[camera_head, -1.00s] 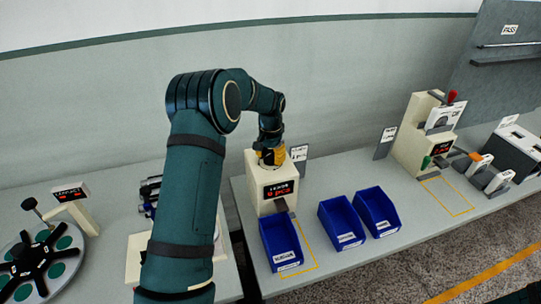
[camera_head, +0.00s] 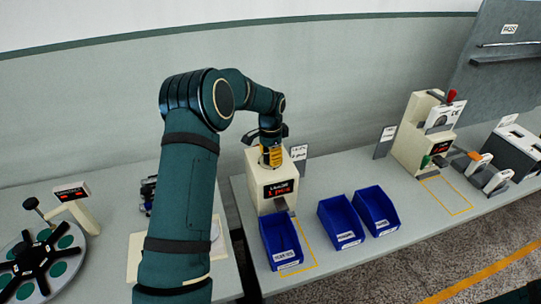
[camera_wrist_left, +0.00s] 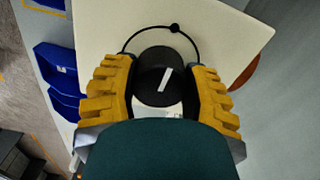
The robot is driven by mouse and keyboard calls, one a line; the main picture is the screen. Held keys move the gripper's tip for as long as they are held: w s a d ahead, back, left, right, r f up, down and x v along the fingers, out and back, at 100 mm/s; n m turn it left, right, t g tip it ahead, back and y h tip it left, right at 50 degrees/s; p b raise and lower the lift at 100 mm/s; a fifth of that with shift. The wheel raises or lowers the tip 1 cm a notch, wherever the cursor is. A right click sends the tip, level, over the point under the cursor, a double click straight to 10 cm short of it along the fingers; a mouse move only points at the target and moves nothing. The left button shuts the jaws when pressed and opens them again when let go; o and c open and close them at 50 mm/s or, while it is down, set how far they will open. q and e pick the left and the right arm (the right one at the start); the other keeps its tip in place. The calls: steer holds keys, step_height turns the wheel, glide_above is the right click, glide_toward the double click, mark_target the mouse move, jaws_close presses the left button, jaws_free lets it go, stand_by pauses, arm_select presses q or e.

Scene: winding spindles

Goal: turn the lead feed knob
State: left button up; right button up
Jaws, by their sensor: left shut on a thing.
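The lead feed knob (camera_wrist_left: 155,88) is a round black knob with a white mark, on top of a cream machine (camera_head: 254,185). A thin black arc with a small dot lies beside it on the cream top (camera_wrist_left: 230,42). My left gripper (camera_wrist_left: 160,80) is shut on the knob, with a yellow finger on either side. In the head view my left gripper (camera_head: 271,157) points down onto the machine and hides the knob. The machine's red display (camera_head: 279,189) appears to read 1 pcs. My right gripper is not in view.
A blue bin (camera_head: 282,243) stands under the machine's chute, inside a yellow outline. Two more blue bins (camera_head: 341,222) (camera_head: 376,210) stand to its right. A second cream machine (camera_head: 413,143) with levers is further right. A round black-armed turntable (camera_head: 40,262) is at far left.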

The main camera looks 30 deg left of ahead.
arm_select(q)
steer(key=o, duration=1.2)
step_height(320, 180, up, 12)
steer(key=shift+s+f, duration=0.1)
stand_by(0.4)
